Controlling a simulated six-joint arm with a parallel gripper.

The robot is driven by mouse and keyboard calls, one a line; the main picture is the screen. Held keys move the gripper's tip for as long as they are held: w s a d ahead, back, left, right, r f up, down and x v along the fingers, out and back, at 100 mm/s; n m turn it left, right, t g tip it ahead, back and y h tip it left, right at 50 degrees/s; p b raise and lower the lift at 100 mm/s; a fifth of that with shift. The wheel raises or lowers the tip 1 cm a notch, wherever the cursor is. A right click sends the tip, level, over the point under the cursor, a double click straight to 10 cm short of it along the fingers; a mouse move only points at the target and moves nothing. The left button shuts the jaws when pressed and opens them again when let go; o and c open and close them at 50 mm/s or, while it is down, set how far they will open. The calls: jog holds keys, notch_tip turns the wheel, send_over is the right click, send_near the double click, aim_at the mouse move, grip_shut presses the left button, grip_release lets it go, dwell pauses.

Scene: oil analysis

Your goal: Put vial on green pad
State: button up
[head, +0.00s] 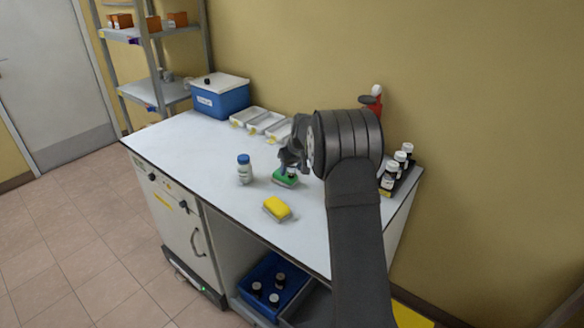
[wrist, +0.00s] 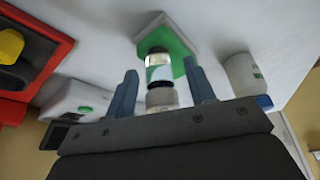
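A vial with a pale cap, a dark body and a white label (wrist: 160,72) is in the wrist view, between the fingers of my gripper (wrist: 162,88). Gaps show on both sides of it, so the fingers look open around its cap end. Its far end overlaps the green pad (wrist: 183,47), upright over it as far as I can see; I cannot be sure of contact. In the head view my gripper (head: 290,158) is just above the green pad (head: 284,179), and the vial is mostly hidden by it.
A white bottle with a blue cap (head: 245,172) stands left of the pad. A yellow-topped pad (head: 277,208) lies in front. White trays (head: 262,122) and a blue box (head: 220,98) are behind. A vial rack (head: 397,180) is at right. The table's left part is clear.

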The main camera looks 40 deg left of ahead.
jog(key=v, duration=1.2)
jog(key=shift+r, duration=0.15)
jog(key=x, duration=1.2)
notch_tip(320, 180, up, 2)
jog(key=shift+r, duration=0.9)
